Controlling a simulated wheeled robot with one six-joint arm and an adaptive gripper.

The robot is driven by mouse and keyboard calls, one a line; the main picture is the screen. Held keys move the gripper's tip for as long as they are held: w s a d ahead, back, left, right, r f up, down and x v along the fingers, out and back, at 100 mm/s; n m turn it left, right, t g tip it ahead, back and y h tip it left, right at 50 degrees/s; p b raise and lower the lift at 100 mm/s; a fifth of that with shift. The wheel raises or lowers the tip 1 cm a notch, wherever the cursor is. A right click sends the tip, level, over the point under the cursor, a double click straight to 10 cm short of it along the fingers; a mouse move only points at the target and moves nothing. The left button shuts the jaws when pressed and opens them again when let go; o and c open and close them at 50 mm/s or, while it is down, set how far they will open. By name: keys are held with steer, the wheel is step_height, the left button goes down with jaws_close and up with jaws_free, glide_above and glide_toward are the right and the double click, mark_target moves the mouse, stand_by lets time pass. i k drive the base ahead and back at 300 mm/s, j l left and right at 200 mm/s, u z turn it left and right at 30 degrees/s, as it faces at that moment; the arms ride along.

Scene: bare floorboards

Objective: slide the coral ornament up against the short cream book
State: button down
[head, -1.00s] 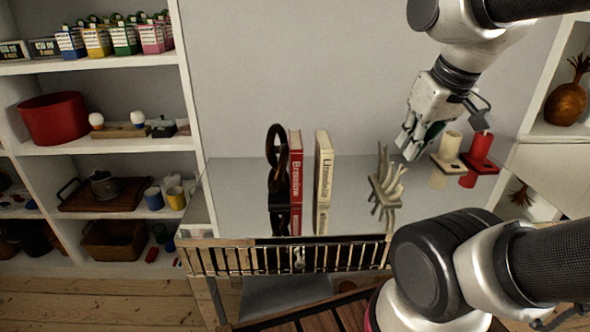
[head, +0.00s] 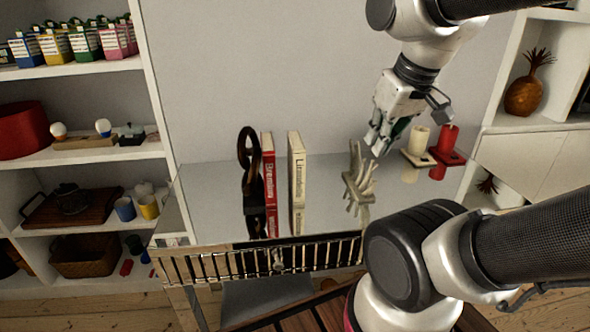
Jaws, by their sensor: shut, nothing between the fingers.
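The cream coral ornament (head: 358,180) stands on the glossy grey top of a cabinet, its branches pointing up. The short cream book (head: 297,168) stands upright to its left, with a clear gap of bare surface between them. My gripper (head: 376,146) is shut and empty, pointing down just to the right of and slightly behind the coral's upper branches. I cannot tell whether its fingertips touch the coral.
A red book (head: 268,170) stands left of the cream book, with a dark ring-shaped sculpture (head: 249,160) beside it. Shelves flank the cabinet.

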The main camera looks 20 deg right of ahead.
mark_target(359, 186)
steer(key=l, duration=0.55)
steer(key=i+l+z, duration=0.1)
steer(key=l, duration=0.4)
steer(key=i+l, duration=0.1)
steer(key=l, duration=0.45)
